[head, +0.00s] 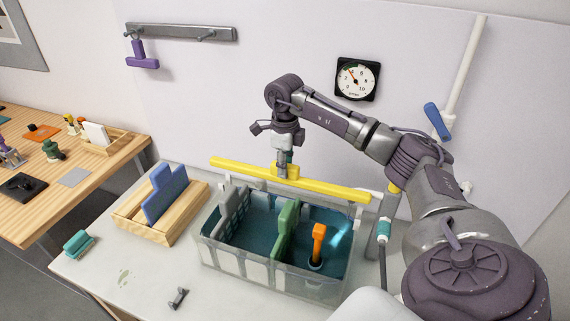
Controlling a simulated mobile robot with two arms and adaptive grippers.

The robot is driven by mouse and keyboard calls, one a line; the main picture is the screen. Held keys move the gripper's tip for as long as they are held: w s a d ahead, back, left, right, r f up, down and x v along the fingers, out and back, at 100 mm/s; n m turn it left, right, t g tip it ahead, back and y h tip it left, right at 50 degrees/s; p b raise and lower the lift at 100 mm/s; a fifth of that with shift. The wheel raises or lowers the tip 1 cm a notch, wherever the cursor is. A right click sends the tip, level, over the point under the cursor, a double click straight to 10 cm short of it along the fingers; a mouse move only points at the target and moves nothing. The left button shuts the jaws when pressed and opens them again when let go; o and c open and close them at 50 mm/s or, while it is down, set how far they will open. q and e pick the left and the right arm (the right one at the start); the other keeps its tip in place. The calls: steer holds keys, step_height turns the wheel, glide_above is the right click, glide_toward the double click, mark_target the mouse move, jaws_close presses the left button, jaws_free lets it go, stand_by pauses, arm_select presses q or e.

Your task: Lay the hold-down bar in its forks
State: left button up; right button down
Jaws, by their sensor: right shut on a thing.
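The hold-down bar (330,187) is long and yellow, with a raised yellow block at its middle. My right gripper (285,170) comes down from above and is shut on that block. The bar spans above the clear tank (275,281), roughly along its length, its right end slightly nearer. A pale fork (376,198) shows near the bar's right end. The fork near the left end is small and mostly hidden behind the bar. I cannot tell whether the bar touches the forks. My left gripper is not in view.
The tank holds dark liquid, a grey rack, a green plate (287,228) and an orange-handled piece (318,243). A wooden rack (190,226) with blue plates stands left of it. A teal block (77,244) and a small grey piece (178,298) lie on the white counter.

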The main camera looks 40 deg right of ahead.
mark_target(286, 183)
steer(key=shift+f, duration=0.35)
steer(key=shift+f+b, duration=0.25)
steer(key=shift+b, duration=0.05)
steer(key=shift+f+b, duration=0.65)
steer(key=shift+f, duration=0.4)
steer(key=f, duration=0.1)
steer(key=f+b, duration=0.2)
steer(key=shift+w+d+f, duration=0.1)
steer(key=shift+d+f, duration=0.15)
steer(key=shift+f, duration=0.05)
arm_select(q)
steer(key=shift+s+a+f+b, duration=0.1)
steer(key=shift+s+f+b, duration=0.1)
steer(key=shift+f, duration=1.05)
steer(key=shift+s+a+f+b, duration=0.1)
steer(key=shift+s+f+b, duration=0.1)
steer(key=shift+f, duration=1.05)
arm_select(e)
steer(key=shift+w+d, duration=0.35)
steer(key=shift+d, duration=0.35)
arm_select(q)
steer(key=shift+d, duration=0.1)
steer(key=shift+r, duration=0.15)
